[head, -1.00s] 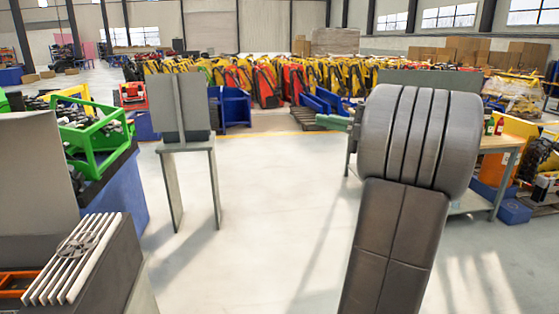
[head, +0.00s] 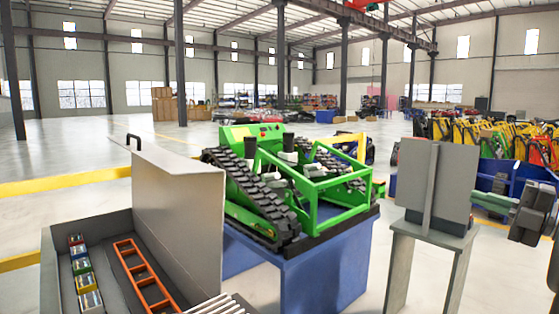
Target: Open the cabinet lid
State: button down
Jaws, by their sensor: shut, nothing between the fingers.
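The cabinet (head: 95,228) is a grey open-topped box at the lower left of the head view. Its lid (head: 178,205) is a tall grey panel standing upright along the right side of the box, with a dark handle (head: 134,140) at its top edge. Inside lie a row of small coloured boxes (head: 84,270) and an orange rack (head: 143,277). My gripper (head: 527,215) shows partly at the right edge, shut and empty, far from the lid and apart from it. The rest of my arm is out of frame.
A green tracked carrier (head: 300,185) stands on a blue block (head: 330,270) right of the lid. A grey stand with an upright panel (head: 435,190) is between the carrier and my gripper. Pale slats (head: 220,304) show at the bottom. Open floor lies behind.

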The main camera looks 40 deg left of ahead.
aim_at(180, 198)
jog(key=i+u, duration=0.3)
jog(key=u, duration=0.15)
jog(key=i+l+u, duration=0.1)
jog(key=i+u, duration=0.15)
jog(key=u, duration=0.2)
jog(key=i+l+u, duration=0.15)
jog(key=u, duration=0.25)
jog(key=i+l+u, duration=0.3)
jog(key=u, duration=0.15)
jog(key=i+l+u, duration=0.15)
jog(key=u, duration=0.25)
jog(key=i+l+u, duration=0.45)
jog(key=u, duration=0.3)
jog(key=l, duration=0.1)
